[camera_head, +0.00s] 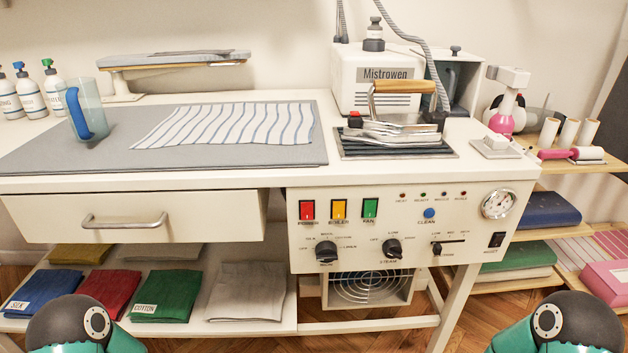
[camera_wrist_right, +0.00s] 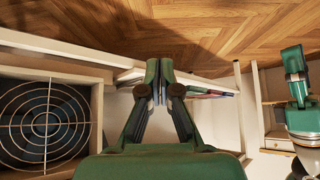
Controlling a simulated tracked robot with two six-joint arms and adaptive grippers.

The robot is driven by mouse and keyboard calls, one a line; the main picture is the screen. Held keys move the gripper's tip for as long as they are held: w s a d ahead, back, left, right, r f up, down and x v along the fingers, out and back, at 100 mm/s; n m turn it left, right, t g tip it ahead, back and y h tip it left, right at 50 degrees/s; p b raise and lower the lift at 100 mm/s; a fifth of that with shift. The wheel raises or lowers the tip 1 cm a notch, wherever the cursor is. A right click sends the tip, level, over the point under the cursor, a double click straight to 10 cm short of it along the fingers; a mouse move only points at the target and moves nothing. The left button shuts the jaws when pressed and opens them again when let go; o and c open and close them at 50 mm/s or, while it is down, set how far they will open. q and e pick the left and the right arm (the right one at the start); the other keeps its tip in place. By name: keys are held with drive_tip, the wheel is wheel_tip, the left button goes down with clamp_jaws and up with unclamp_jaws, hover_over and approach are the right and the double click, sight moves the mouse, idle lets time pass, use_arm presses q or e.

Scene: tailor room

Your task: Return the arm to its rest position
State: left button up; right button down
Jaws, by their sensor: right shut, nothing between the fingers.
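In the wrist view my right gripper (camera_wrist_right: 159,80) points away from the camera. Its two green and black fingers are together with nothing between them. It is beside the round fan grille (camera_wrist_right: 45,122), with the wooden floor beyond. In the head view only rounded dark and teal links of my two arms show, at the bottom left and bottom right corners. Neither gripper shows there.
The white ironing station (camera_head: 400,200) fills the middle, with a drawer (camera_head: 135,217) and a lower shelf (camera_head: 315,320). An iron (camera_head: 400,125) and striped cloth (camera_head: 228,125) lie on top. Side shelves (camera_head: 590,168) stand at right. Wooden floor (camera_head: 500,315) shows between my arms.

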drive_tip(key=s+d+f+m+g+h, duration=0.1)
drive_tip(key=s+f+m+g, duration=0.1)
drive_tip(key=s+m, duration=0.4)
drive_tip(key=s+d+f+m+g+h, duration=0.1)
drive_tip(key=s+f+m+g, duration=0.2)
drive_tip(key=s+m, duration=0.25)
wheel_tip(320, 180, up, 30)
drive_tip(key=p, duration=3)
drive_tip(key=shift+w+a, duration=0.2)
drive_tip(key=shift+w, duration=0.1)
drive_tip(key=shift+f, duration=0.15)
